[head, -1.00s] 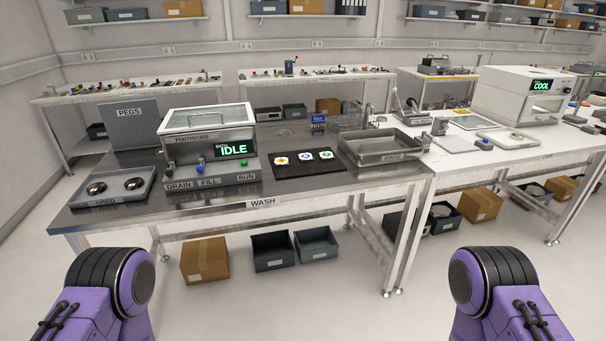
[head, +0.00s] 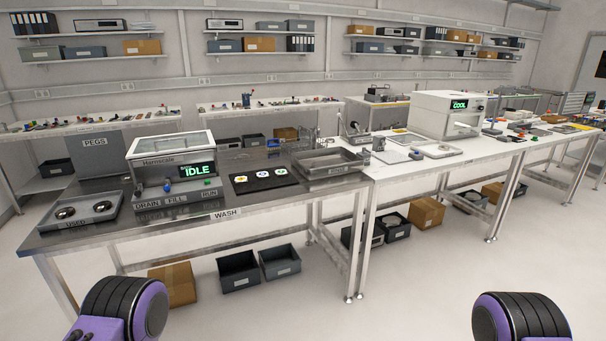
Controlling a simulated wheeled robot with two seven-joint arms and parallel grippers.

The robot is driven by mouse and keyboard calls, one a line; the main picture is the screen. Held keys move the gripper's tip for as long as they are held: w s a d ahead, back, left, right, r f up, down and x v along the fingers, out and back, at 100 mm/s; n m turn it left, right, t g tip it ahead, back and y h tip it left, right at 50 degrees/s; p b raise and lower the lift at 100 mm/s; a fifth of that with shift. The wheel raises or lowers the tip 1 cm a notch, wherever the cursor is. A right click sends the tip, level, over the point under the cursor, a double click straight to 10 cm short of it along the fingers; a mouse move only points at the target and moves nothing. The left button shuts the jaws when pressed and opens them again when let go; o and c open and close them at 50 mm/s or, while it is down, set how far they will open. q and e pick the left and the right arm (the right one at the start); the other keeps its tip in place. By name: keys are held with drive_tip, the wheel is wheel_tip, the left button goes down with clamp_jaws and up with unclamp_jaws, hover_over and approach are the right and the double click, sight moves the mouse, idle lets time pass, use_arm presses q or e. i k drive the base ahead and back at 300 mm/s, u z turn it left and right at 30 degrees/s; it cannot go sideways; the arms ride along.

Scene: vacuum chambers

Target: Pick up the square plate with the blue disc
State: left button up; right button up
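Three small white plates lie in a row on a black mat (head: 266,187) on the steel wash bench. The middle one, with a blue disc (head: 262,174), looks like the square plate, though its outline is too small to be sure. A plate with a yellow disc (head: 241,178) is to its left and one with a green disc (head: 280,172) to its right. Only purple and black parts of my two arms show at the bottom edge, well short of the bench. Neither gripper is in view.
A washer marked IDLE (head: 170,150) stands left of the mat, and a steel basin (head: 325,168) right of it. A tray marked USED (head: 75,214) is at the bench's left end. A COOL oven (head: 432,115) stands on the white bench. The floor in front is clear.

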sight(268, 177)
drive_tip(key=z, duration=0.85)
drive_tip(key=i, duration=1.65)
drive_tip(key=u, duration=0.25)
